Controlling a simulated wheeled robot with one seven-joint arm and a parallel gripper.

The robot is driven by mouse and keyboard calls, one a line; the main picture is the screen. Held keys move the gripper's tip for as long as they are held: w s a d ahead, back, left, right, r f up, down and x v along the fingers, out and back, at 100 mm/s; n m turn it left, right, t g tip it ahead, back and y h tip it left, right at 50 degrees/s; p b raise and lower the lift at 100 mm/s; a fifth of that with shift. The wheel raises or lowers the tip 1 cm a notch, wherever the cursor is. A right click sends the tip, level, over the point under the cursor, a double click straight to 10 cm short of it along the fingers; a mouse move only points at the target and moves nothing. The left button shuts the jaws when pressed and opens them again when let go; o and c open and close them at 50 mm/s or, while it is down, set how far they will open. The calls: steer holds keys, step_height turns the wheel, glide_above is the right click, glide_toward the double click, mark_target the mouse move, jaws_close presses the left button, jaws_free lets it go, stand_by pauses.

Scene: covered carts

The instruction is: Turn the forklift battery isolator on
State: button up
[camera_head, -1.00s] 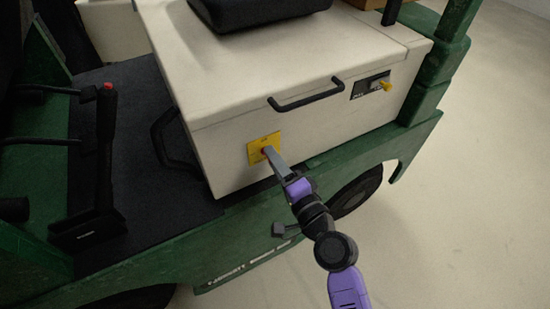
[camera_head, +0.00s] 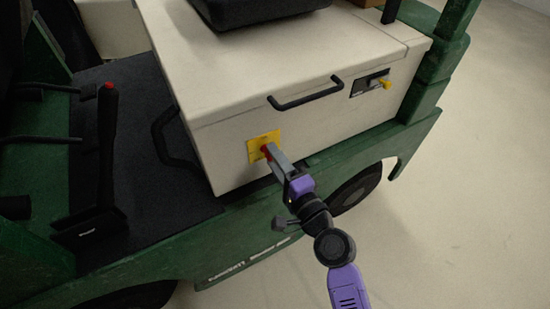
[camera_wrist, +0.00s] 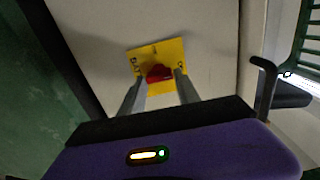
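The battery isolator is a red knob (camera_wrist: 158,73) on a square yellow plate (camera_wrist: 153,52) on the cream side of the forklift body. In the head view the red knob (camera_head: 266,151) shows at my fingertips, in front of the yellow plate (camera_head: 258,138). My gripper (camera_wrist: 158,80) has its two grey fingers apart, one on each side of the knob, with what look like narrow gaps. I cannot tell whether either finger touches it. In the head view my gripper (camera_head: 271,158) partly covers the plate's lower right.
A black handle (camera_head: 305,95) sticks out above and right of the plate. A dark panel with a yellow knob (camera_head: 386,84) is farther right. The green chassis edge (camera_head: 300,172) runs below my gripper. Clear floor (camera_head: 460,200) lies to the right.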

steer(key=o, duration=0.3)
steer(key=shift+s, duration=0.1)
steer(key=v, duration=0.7)
steer(key=shift+s+d+b, duration=0.25)
steer(key=shift+d+b, duration=0.05)
steer(key=shift+b, duration=0.1)
